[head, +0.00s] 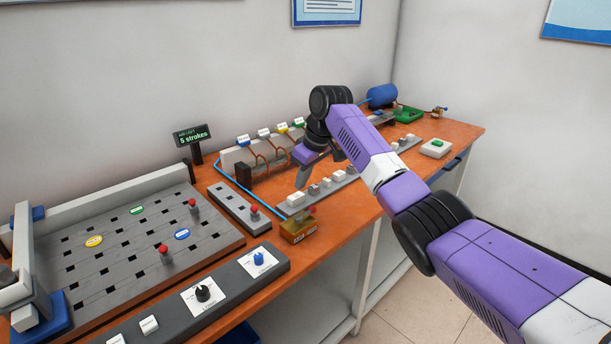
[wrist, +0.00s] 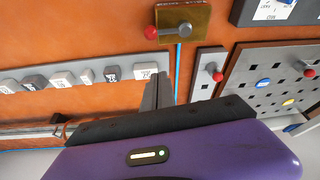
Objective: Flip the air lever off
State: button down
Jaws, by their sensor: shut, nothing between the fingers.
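The air lever is a brass block (head: 298,232) with a red-knobbed lever on top, at the front edge of the orange bench. In the wrist view the brass block (wrist: 184,14) is at the top centre. Its silver lever points left there, ending in a red knob (wrist: 151,32). My gripper (head: 302,183) points down over the bench, behind the block and near the strip of keys. In the wrist view my gripper's fingers (wrist: 158,88) are together and empty, below the block in the picture and apart from the lever.
A strip of several keys (head: 325,187) runs back from the block. A narrow plate with a red-knobbed switch (head: 240,208) and a large slotted board (head: 120,245) lie left. A dial panel (head: 190,300) is in front. A blue tube (head: 250,192) crosses the bench.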

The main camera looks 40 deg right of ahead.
aim_at(305, 213)
jog(key=x, duration=0.5)
jog(key=shift+f, duration=0.3)
jog(key=shift+s+d+f, duration=0.1)
jog(key=shift+s+d, duration=0.1)
jog(key=shift+s, duration=0.75)
jog(key=shift+s+d+f, duration=0.1)
jog(key=shift+s+d, duration=0.05)
jog(key=shift+s, duration=0.8)
